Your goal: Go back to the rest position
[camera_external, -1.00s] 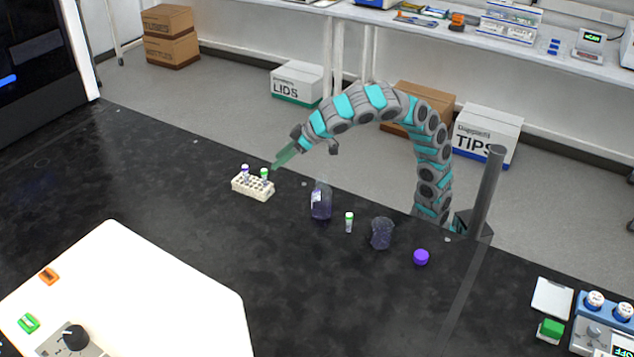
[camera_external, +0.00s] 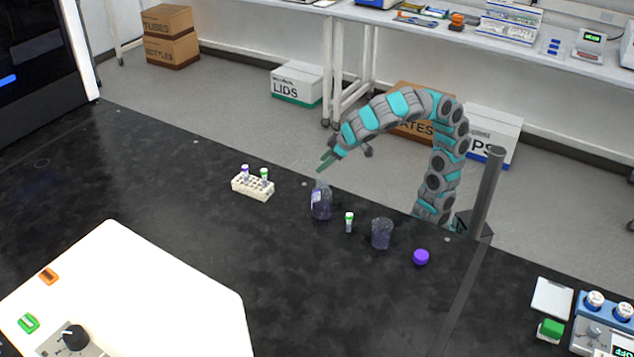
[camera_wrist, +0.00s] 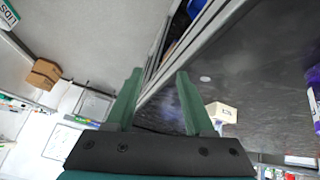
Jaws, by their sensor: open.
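My gripper (camera_external: 325,162) is in the air near the back edge of the black bench (camera_external: 200,290), above and just behind the purple-labelled bottle (camera_external: 321,205). In the wrist view my gripper (camera_wrist: 158,100) shows two green fingers apart with nothing between them. A white tube rack (camera_external: 252,188) with a purple-capped tube (camera_external: 245,171) and a green-capped tube (camera_external: 264,175) stands to the left. The rack also shows in the wrist view (camera_wrist: 222,113), right of the fingers.
A green-capped tube (camera_external: 349,222), a clear beaker (camera_external: 382,233) and a purple cap (camera_external: 421,257) stand on the bench right of the bottle. A grey post (camera_external: 487,195) rises at the bench's right back edge. A white panel (camera_external: 130,290) fills the front left.

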